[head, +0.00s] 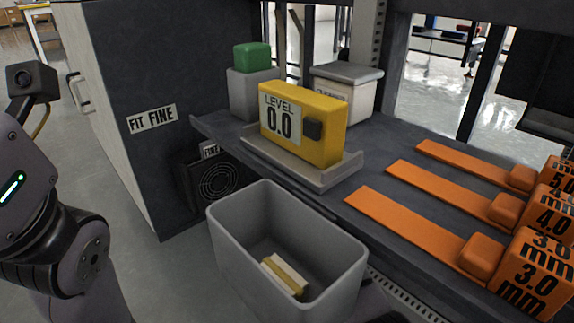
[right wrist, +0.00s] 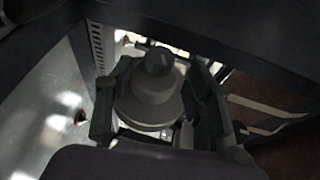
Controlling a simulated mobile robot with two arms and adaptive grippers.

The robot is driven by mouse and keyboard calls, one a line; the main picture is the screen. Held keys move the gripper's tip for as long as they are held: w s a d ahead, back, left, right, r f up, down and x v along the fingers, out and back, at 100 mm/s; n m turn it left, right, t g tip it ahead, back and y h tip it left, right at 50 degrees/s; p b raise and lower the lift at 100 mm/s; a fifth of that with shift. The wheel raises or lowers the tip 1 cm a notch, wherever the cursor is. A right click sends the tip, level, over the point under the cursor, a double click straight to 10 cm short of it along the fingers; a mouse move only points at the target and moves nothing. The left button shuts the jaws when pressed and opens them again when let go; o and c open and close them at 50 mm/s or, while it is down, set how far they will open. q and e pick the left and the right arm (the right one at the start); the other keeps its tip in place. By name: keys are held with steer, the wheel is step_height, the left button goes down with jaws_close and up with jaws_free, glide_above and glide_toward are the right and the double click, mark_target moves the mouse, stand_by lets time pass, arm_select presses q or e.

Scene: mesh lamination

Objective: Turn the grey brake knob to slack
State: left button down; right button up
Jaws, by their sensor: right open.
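A grey stepped round knob (right wrist: 153,92) shows in the middle of the right wrist view. My right gripper (right wrist: 155,112) is open there, with one dark finger on each side of the knob. I cannot tell whether either finger touches it. No mark or slack label is readable on the knob. The knob and my right gripper are not visible in the head view. My left arm shows at the left edge of the head view, with its gripper out of the picture.
A grey bin (head: 225,238) holds a pale block. A yellow level box (head: 325,135) reads 0.0 on a grey tray. Orange gauges (head: 405,220) lie along the dark bench (head: 375,170). A cabinet labelled FIT FINE (head: 135,75) stands at the left. Dark structure surrounds the knob closely.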

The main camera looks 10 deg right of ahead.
steer(key=v, duration=0.7)
steer(key=shift+s+d, duration=0.1)
